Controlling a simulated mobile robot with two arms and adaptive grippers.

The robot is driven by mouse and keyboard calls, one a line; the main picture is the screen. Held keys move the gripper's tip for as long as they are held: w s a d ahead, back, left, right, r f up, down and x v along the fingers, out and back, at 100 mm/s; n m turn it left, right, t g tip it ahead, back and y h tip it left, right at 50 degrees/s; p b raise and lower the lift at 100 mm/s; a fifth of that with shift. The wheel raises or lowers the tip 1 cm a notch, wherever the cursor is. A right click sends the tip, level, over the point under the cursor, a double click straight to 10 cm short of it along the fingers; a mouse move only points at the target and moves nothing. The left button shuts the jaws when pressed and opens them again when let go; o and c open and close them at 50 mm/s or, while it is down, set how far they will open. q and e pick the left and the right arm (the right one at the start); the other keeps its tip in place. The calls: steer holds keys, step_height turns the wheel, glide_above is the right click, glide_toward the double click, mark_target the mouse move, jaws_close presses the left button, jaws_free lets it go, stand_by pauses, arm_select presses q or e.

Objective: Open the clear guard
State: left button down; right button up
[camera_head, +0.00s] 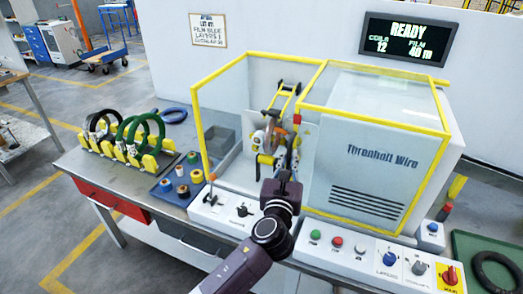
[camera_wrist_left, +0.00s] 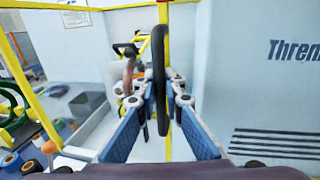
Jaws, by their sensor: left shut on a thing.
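The clear guard (camera_head: 375,118) has a yellow frame, which lies over the grey housing on the right half of the machine. No frame bar crosses the front of the bay left of it, where the winding parts (camera_head: 283,98) show. My left gripper (camera_head: 275,148) is at the guard's left edge, in front of the bay. In the left wrist view, its two blue-padded fingers (camera_wrist_left: 160,100) are shut on a black upright handle (camera_wrist_left: 161,60). My right gripper is in neither view.
A rack of dark and green coils (camera_head: 125,140) and a blue tray of small rolls (camera_head: 178,186) stand on the left bench. Control panels with knobs (camera_head: 390,258) run along the front. A dark green tray (camera_head: 470,245) is at right.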

arm_select(q)
steer(key=shift+s+d+f, duration=0.1)
steer(key=shift+s+d, duration=0.15)
steer(key=shift+d, duration=0.45)
steer(key=shift+s+d+r, duration=0.1)
steer(key=shift+s+d, duration=0.2)
steer(key=shift+d, duration=0.45)
steer(key=shift+s+d+f, duration=0.1)
steer(key=shift+s+d, duration=0.15)
steer(key=shift+d, duration=0.45)
steer(key=c, duration=2)
jaws_free()
steer(key=shift+c, duration=0.2)
steer(key=shift+s, duration=0.1)
steer(key=s+a, duration=0.2)
steer(key=s, duration=0.9)
steer(key=shift+s, duration=0.35)
